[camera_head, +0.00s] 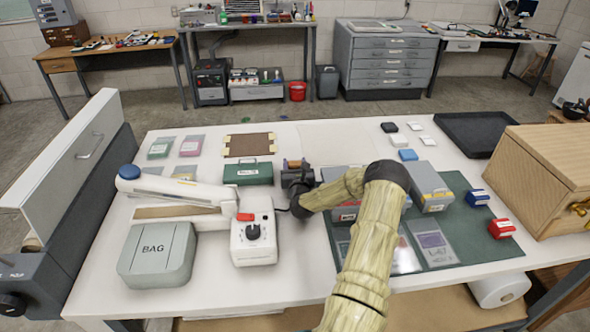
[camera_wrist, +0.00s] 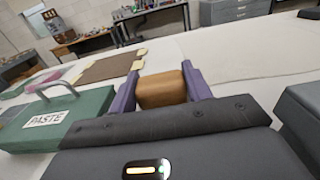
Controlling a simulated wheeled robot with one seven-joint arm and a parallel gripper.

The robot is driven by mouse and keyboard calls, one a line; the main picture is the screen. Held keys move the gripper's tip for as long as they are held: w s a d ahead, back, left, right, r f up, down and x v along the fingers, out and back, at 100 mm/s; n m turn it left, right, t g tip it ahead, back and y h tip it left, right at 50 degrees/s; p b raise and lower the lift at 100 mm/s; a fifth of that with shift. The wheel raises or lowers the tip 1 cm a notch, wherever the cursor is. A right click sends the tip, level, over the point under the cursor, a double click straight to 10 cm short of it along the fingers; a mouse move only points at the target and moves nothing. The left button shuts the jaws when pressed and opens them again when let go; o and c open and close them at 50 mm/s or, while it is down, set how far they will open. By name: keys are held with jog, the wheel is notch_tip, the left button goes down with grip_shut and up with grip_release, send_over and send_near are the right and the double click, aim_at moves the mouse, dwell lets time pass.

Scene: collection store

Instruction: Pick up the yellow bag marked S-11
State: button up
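A yellowish bag (camera_head: 184,173) lies flat at the left of the white table, partly hidden behind the white arm of the bench device; its marking is too small to read. The yellowish bag cannot be made out in the wrist view.
A green bag (camera_head: 160,147) and a pink bag (camera_head: 190,146) lie behind the yellowish one. A green PASTE box (camera_head: 248,173), a white device (camera_head: 253,240) and a grey BAG box (camera_head: 157,254) stand nearby. A wooden chest (camera_head: 540,175) is at the right.

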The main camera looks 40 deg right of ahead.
aim_at(295, 162)
jog(key=shift+c, duration=1)
jog(key=shift+r, duration=0.1)
notch_tip(295, 162, up, 10)
jog(key=shift+f+b, duration=0.1)
jog(key=shift+b, duration=0.6)
